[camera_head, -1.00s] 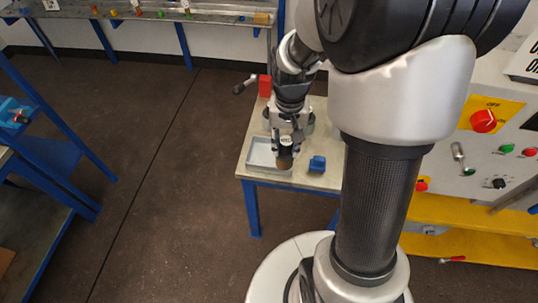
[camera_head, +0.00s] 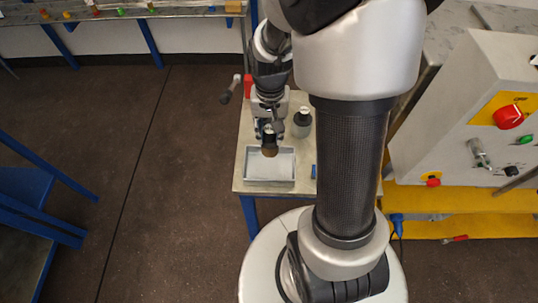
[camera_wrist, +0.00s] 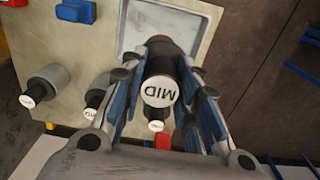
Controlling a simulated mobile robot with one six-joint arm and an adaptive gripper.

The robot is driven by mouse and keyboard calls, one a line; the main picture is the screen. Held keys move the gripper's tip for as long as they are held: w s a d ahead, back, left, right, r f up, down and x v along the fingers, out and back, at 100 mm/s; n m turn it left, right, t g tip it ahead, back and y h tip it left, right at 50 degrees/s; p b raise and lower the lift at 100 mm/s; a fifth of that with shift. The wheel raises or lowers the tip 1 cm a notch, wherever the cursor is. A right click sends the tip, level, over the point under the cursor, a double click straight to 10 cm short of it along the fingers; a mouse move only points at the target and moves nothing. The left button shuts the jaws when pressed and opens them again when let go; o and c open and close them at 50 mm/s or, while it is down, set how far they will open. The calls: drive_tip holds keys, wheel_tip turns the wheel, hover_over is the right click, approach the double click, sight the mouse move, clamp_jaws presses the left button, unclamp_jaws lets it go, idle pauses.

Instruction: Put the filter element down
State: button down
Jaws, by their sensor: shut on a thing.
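My gripper (camera_head: 269,140) is shut on the filter element (camera_head: 269,150), a dark cylinder with a brown lower end, held upright or nearly so. In the wrist view my gripper (camera_wrist: 163,68) has a finger on each side of the filter element (camera_wrist: 160,70), whose white cap reads "MID". A shallow grey tray (camera_head: 247,182) sits at the front of the small table. In the head view the filter element overlaps the tray's back edge. In the wrist view the tray (camera_wrist: 125,28) lies beyond the brown end. The gap between them cannot be judged.
A dark vessel with a pale cap (camera_head: 302,120) stands on the table behind the tray. A blue block (camera_head: 314,171) is mostly hidden by my arm. A red block (camera_head: 248,86) is at the back. A control panel (camera_head: 500,110) stands right. Open floor (camera_head: 190,140) lies left.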

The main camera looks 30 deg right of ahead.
wheel_tip(320, 180, down, 11)
drive_tip(key=b, duration=0.3)
drive_tip(key=shift+w+f, duration=0.1)
drive_tip(key=c, duration=1.2)
unclamp_jaws()
drive_tip(key=shift+c, duration=0.2)
